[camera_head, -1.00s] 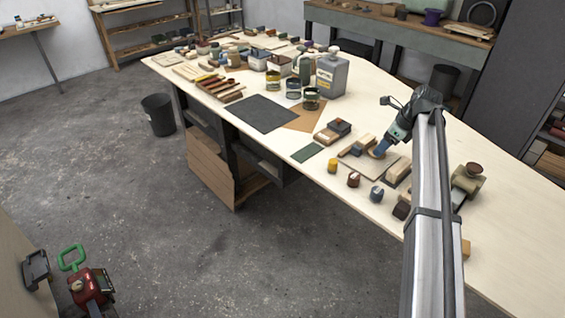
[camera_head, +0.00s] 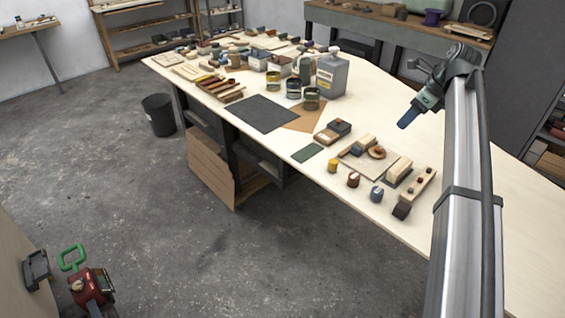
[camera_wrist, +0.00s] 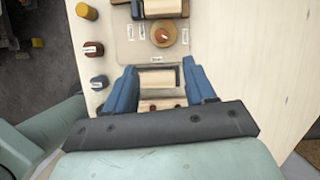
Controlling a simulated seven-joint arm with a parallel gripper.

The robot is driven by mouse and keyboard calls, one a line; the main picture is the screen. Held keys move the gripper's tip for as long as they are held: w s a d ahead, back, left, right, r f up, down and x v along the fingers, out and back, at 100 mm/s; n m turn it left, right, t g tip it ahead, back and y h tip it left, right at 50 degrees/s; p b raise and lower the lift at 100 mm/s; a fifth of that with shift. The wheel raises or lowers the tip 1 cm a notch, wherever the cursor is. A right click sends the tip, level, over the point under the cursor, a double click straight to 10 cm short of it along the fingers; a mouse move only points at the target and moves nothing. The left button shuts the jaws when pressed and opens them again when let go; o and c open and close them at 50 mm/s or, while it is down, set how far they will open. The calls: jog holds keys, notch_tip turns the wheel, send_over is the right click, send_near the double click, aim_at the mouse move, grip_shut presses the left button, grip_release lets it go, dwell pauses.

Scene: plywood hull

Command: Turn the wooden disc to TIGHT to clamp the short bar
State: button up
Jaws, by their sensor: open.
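The round wooden disc (camera_head: 377,153) sits on a pale board (camera_head: 385,164) on the workbench. The wrist view also shows the disc (camera_wrist: 163,34), with a darker centre and small white labels around it. I cannot read the labels or tell where the disc points. A pale wooden block (camera_head: 367,140) lies beside the disc, with dark pieces next to it; I cannot tell if it is the short bar. My gripper (camera_head: 405,124) is open and empty, raised above the bench and apart from the disc. In the wrist view its blue fingers (camera_wrist: 159,68) frame another pale block (camera_wrist: 157,78) below.
A wooden strip with dark knobs (camera_head: 418,184) lies right of the board. Several small labelled knobs, such as a yellow one (camera_head: 333,166), line the bench's front edge. Cans and a grey canister (camera_head: 332,74) stand farther back.

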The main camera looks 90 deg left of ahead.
jog(key=s+f+n+g, duration=0.2)
jog(key=s+f+n, duration=0.2)
jog(key=s, duration=0.8)
jog(key=s+d+f+n+g+h, duration=0.1)
jog(key=s+f+n, duration=0.3)
jog(key=s, duration=0.8)
jog(key=s+d+f+n+g, duration=0.1)
jog(key=s+f+n+g, duration=0.2)
jog(key=s+f+n, duration=0.2)
jog(key=s+f, duration=0.3)
jog(key=s, duration=0.3)
jog(key=shift+s+d+g, duration=0.2)
jog(key=shift+s+g, duration=0.1)
jog(key=shift+s, duration=0.1)
jog(key=shift+f, duration=0.1)
jog(key=shift+c, duration=1.4)
notch_tip(320, 180, up, 17)
jog(key=n+t+h, duration=0.2)
jog(key=n+t, duration=0.1)
jog(key=t, duration=0.7)
send_over(379, 148)
notch_tip(379, 148, down, 14)
jog(key=shift+r, duration=0.1)
